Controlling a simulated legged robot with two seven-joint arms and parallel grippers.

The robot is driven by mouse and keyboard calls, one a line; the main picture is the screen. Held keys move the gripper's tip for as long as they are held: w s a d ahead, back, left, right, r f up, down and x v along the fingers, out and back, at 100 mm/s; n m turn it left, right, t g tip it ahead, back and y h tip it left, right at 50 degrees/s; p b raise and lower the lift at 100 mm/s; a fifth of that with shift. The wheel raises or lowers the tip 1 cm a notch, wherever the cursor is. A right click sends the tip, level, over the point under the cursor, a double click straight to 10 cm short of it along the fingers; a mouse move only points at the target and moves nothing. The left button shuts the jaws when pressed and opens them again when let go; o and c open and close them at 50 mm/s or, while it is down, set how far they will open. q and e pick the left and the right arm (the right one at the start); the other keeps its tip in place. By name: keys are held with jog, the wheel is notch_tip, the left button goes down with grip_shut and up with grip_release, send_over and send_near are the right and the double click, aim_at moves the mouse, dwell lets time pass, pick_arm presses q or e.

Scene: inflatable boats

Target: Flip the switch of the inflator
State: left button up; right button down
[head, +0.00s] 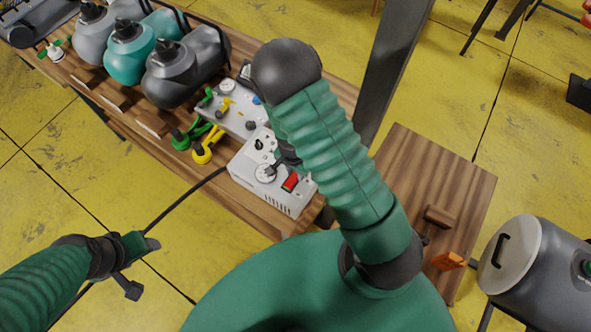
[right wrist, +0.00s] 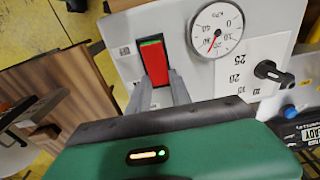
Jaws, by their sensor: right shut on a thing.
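The inflator (head: 252,182) is a white box at the near end of the wooden bench, with a round gauge and a red switch (head: 290,182) on its top. In the right wrist view the red rocker switch (right wrist: 155,62) has a green strip at its upper end, beside the gauge (right wrist: 217,29). My right gripper (right wrist: 160,90) has its two grey fingers at the lower end of the switch, shut on it. In the head view my right arm partly hides that gripper. My left gripper (head: 143,266) is open and empty above the floor at the left.
Grey and teal tanks (head: 185,70) stand along the bench, with green and yellow fittings (head: 205,145) near the inflator. A black hose (head: 185,200) runs left from the inflator. A small wooden table (head: 435,175) and a grey cylinder (head: 545,270) are at the right.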

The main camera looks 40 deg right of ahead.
jog(key=shift+a+r+t+h+p, duration=0.1)
jog(key=shift+r+t+h+p, duration=0.3)
jog(key=shift+h+p, duration=0.45)
jog(key=shift+w+a+h+p, duration=0.1)
jog(key=shift+h+p, duration=0.25)
jog(key=c, duration=1.3)
grip_release()
jog(key=shift+o, duration=0.7)
jog(key=shift+f, duration=0.15)
